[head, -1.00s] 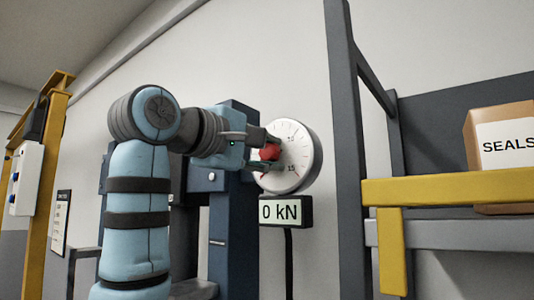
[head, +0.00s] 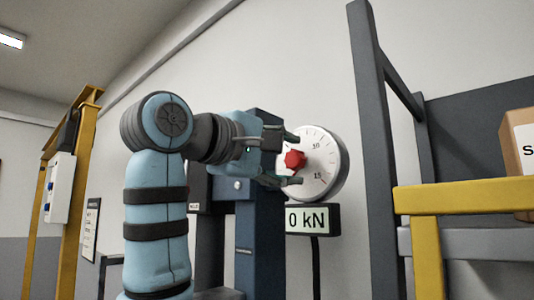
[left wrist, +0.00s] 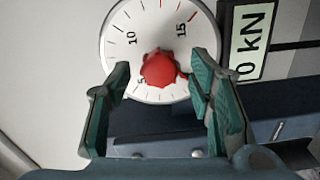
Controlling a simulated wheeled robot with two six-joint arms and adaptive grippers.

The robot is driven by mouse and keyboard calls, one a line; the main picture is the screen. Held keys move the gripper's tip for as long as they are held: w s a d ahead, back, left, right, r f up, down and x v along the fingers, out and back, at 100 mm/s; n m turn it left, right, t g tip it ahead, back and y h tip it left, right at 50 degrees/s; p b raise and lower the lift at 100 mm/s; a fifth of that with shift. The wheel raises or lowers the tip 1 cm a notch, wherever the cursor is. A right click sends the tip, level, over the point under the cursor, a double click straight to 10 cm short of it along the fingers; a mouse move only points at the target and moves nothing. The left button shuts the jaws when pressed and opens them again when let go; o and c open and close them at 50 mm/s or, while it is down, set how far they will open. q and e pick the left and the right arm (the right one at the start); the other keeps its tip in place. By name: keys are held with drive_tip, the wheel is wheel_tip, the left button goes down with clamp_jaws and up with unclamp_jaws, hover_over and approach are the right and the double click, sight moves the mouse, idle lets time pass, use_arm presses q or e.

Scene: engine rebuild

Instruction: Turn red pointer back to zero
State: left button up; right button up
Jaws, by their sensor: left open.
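The round white dial gauge (head: 328,160) is on the wall side, with marks such as 10 and 15 visible. A red knob (head: 294,160) sits at its centre. It also shows in the left wrist view (left wrist: 158,69), with a small red tip on its right side, partly by a finger. My left gripper (head: 289,161) is open, one finger above the knob and one below. In the left wrist view my left gripper (left wrist: 158,82) has its fingers on either side of the knob, with a gap on the left; contact on the right is unclear. My right gripper is not in view.
A display reading 0 kN (head: 312,219) sits just below the gauge. A dark blue column (head: 262,220) stands beside it. A grey rack post (head: 377,150) and a yellow shelf beam (head: 465,194) stand to the right, with a cardboard box (head: 518,130).

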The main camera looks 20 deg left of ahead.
use_arm(q)
drive_tip(key=v, duration=1)
drive_tip(key=shift+w, duration=0.1)
drive_tip(key=shift+a, duration=0.1)
